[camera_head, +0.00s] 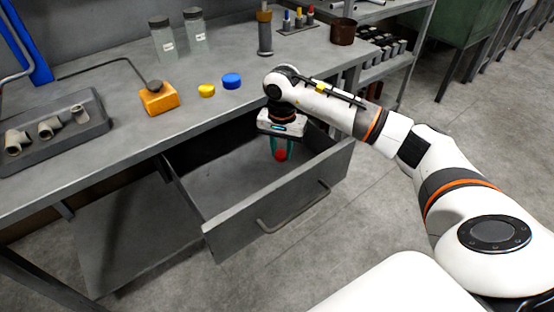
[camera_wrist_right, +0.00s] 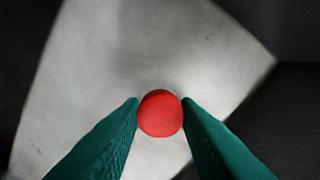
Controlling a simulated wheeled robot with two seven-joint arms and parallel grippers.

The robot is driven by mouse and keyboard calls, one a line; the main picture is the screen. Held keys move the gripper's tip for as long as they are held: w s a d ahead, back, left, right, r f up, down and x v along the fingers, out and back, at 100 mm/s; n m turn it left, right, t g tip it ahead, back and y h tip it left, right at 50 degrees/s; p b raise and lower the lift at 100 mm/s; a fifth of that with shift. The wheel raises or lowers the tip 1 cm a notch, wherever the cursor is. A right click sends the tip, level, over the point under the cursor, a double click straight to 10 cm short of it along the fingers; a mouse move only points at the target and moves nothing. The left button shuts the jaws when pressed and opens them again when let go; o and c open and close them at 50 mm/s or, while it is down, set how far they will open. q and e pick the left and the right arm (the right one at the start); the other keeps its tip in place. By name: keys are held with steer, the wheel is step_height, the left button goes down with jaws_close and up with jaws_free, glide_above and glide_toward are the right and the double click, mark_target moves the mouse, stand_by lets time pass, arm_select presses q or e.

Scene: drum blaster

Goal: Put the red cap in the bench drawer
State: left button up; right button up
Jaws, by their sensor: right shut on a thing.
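The red cap (camera_head: 281,155) is between the green fingers of my right gripper (camera_head: 280,148), which is shut on it. In the right wrist view the cap (camera_wrist_right: 160,113) sits between the two fingertips (camera_wrist_right: 161,112), with a pale grey surface behind it. In the head view the gripper points down inside the outline of the open bench drawer (camera_head: 279,205), toward its right side. The gap between the cap and the drawer floor is hard to judge. The left gripper is not in view.
On the bench (camera_head: 125,135) are a yellow cap (camera_head: 206,91), a blue cap (camera_head: 232,81), an orange block (camera_head: 158,98) with a rod, glass jars (camera_head: 163,40) and a tray of fittings (camera_head: 50,130). The drawer's visible floor left of the gripper is bare.

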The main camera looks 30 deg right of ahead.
mark_target(281, 153)
step_height(281, 153, down, 3)
steer(key=shift+a+f, duration=0.1)
steer(key=shift+f, duration=0.35)
arm_select(q)
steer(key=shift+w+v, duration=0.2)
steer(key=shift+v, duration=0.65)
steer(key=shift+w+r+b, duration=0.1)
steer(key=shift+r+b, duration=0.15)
steer(key=shift+b, duration=0.05)
arm_select(e)
steer(key=shift+f, duration=0.1)
steer(key=o, duration=0.9)
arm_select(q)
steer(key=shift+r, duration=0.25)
arm_select(e)
steer(key=shift+o, duration=0.2)
step_height(281, 153, up, 12)
steer(key=shift+r+p, duration=0.2)
steer(key=shift+p, duration=0.65)
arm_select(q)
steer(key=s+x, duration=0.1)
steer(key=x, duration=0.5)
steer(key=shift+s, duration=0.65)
